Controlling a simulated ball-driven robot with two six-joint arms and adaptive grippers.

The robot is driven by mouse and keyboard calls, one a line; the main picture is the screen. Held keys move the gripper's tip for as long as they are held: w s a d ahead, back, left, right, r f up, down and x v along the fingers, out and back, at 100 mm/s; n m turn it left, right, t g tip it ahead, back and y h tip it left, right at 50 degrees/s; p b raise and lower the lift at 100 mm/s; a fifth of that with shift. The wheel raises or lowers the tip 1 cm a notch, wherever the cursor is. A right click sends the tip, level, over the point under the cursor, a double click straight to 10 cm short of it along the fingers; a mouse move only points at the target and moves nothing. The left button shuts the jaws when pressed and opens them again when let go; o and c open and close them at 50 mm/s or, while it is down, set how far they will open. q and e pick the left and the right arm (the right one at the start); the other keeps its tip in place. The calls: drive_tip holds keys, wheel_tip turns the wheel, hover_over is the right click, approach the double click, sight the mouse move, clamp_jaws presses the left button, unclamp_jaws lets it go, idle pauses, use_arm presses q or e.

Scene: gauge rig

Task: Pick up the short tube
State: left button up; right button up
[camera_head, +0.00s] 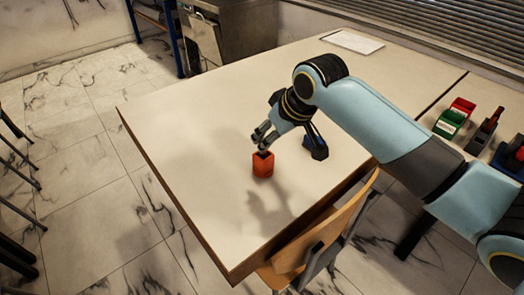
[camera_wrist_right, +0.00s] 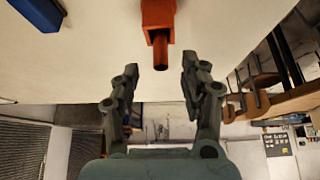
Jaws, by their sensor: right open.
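A short red-orange tube (camera_wrist_right: 160,52) sticks out of the open end of a square red-orange block (camera_wrist_right: 158,14) in the right wrist view. The block (camera_head: 263,165) stands on the cream table in the head view, with a dark opening at its top. The tube cannot be told apart there. My right gripper (camera_head: 261,138) is open just above the block. In the right wrist view its fingertips (camera_wrist_right: 161,60) lie on either side of the tube, with gaps to both. My left gripper is not in view.
A dark blue object (camera_head: 317,148) stands on the table right of my right gripper. A wooden chair (camera_head: 320,240) is at the table's front edge. Green and red bins (camera_head: 452,118) and other items lie at the right. The table's left part is clear.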

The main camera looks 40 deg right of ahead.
sight(263, 155)
drive_tip(key=x, duration=0.5)
drive_tip(key=shift+w, duration=0.1)
drive_tip(key=c, duration=0.4)
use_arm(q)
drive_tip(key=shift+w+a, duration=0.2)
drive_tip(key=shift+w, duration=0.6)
use_arm(e)
clamp_jaws()
